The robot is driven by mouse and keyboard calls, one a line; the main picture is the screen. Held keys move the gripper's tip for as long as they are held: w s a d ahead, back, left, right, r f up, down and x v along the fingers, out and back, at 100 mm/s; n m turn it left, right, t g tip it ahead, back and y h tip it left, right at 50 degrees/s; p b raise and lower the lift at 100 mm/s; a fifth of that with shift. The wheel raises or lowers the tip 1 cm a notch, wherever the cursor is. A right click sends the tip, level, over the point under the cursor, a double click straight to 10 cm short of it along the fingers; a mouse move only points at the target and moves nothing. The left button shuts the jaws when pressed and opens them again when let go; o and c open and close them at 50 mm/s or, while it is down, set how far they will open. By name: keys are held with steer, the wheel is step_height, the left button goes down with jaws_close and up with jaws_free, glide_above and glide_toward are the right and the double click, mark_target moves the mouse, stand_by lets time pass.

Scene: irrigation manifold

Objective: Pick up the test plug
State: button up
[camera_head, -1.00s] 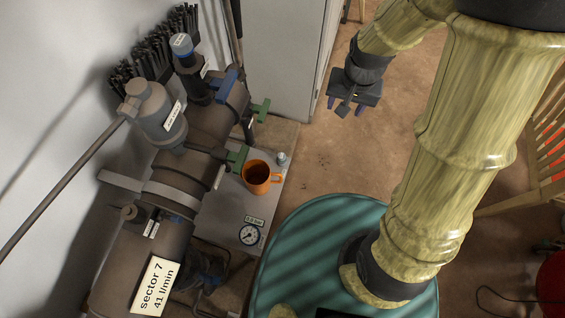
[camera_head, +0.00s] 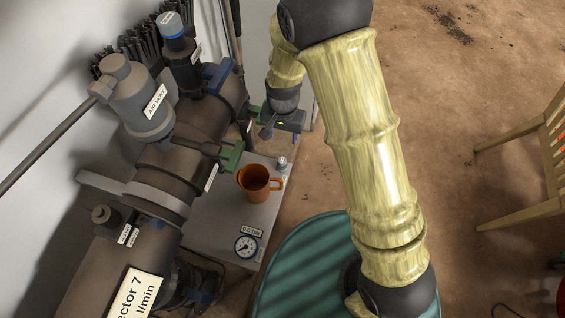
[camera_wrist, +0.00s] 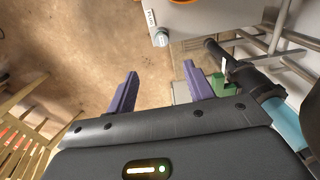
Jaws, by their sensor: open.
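The test plug (camera_head: 282,162) is a small pale grey cylinder. It stands at the far right corner of the grey shelf plate (camera_head: 222,222), beside the orange mug. In the wrist view the plug (camera_wrist: 160,38) shows above the gap between my fingers, near a small white label (camera_wrist: 150,18). My gripper (camera_head: 281,135) hangs just beyond the plug in the head view, apart from it. In the wrist view my gripper (camera_wrist: 160,70) has its two purple fingers spread, with nothing between them.
An orange mug (camera_head: 255,184) stands close to the plug. A green-handled valve (camera_head: 231,156) and the thick brown pipe (camera_head: 205,125) lie to the left. A pressure gauge (camera_head: 246,247) sits nearer. A wooden chair (camera_head: 525,165) is at the right; open floor lies between.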

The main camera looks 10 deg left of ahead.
steer(key=b, duration=0.1)
glide_above(282, 160)
steer(key=f, duration=1)
steer(key=shift+s+d+f, duration=0.2)
steer(key=shift+f, duration=0.05)
steer(key=shift+f, duration=0.1)
steer(key=f, duration=0.5)
steer(key=shift+w+a+b, duration=0.15)
steer(key=shift+w+b, duration=0.05)
steer(key=shift+b, duration=0.2)
steer(key=c, duration=1.1)
